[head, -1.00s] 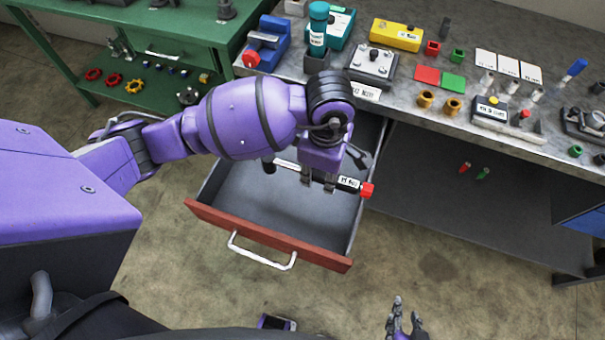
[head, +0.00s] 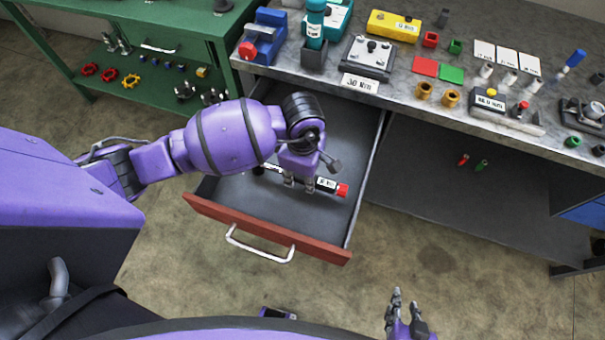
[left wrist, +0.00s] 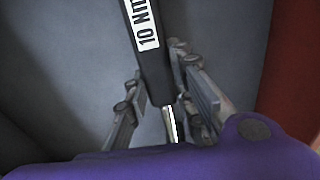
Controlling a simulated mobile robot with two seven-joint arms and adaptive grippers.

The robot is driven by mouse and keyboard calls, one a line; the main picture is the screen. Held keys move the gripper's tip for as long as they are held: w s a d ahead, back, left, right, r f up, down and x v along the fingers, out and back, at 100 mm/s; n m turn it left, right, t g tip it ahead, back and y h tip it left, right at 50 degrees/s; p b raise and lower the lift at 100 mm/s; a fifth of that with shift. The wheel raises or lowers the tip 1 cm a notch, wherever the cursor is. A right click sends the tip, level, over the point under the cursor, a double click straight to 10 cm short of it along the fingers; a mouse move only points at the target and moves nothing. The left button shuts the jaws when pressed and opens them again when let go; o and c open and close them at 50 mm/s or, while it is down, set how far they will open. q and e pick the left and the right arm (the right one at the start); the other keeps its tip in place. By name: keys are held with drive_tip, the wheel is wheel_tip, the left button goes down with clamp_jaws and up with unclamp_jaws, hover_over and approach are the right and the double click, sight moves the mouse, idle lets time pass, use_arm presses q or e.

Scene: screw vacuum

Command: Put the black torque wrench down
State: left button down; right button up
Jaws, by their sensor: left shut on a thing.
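The black torque wrench (head: 313,185) has a white label and a red end. In the left wrist view its dark handle (left wrist: 151,62) carries a label starting with "10" and runs between the fingers. My left gripper (head: 300,184) is shut on it inside the open drawer (head: 225,203), low over the grey floor. I cannot tell whether the wrench touches that floor. Part of the wrench is hidden by my gripper and arm. My right gripper (head: 406,312) is at the bottom of the head view, away from the drawer, empty, with its fingers apart.
The drawer has a red front (head: 265,228) with a metal handle. The grey workbench (head: 450,110) above holds a yellow box (head: 394,25), a bolted plate (head: 367,57) and several small parts. A green table (head: 150,20) stands at the left. The drawer floor around the wrench is mostly clear.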

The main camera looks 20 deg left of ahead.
use_arm(q)
drive_tip(key=shift+f, duration=0.15)
drive_tip(key=c, duration=1.5)
unclamp_jaws()
wheel_tip(320, 180, up, 12)
drive_tip(key=shift+r, duration=0.15)
